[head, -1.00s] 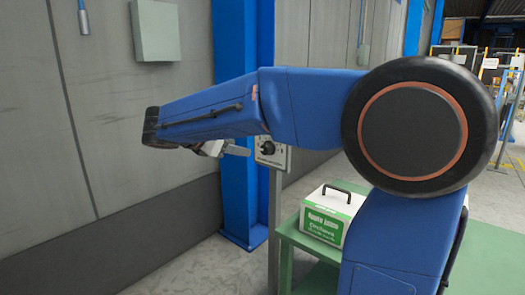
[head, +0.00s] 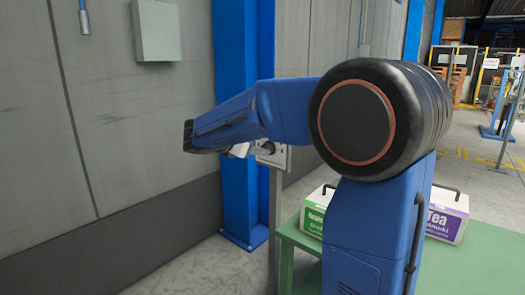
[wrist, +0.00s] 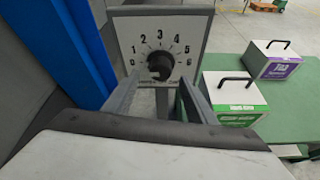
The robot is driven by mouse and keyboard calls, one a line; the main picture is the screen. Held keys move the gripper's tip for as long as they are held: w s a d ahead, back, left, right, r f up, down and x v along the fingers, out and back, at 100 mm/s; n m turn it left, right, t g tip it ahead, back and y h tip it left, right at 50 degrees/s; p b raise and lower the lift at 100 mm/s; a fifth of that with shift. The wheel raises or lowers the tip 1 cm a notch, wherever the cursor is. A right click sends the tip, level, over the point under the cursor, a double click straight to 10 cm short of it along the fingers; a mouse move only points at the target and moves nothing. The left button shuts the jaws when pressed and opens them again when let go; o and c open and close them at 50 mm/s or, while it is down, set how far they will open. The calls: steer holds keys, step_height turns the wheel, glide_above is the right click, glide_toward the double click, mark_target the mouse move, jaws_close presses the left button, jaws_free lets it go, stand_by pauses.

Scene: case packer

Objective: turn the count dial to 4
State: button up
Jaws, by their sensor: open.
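I cannot tell clearly which number the knob points to. My gripper (wrist: 159,78) is open, its two fingers apart to the left and right of the knob, pointing toward the panel. No contact with the knob is visible. In the head view the panel (head: 281,158) stands on a post, and my gripper (head: 240,150) is just left of it, partly hidden by my arm.
A blue column (head: 238,200) stands close behind the panel, to its left in the wrist view. A green table (wrist: 300,95) on the right holds a green-labelled box (wrist: 232,95) and a purple-labelled box (wrist: 276,60). A grey wall (head: 120,120) is on the left.

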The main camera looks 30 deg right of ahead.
steer(key=shift+x, duration=2.4)
steer(key=shift+c, duration=0.6)
steer(key=c, duration=0.9)
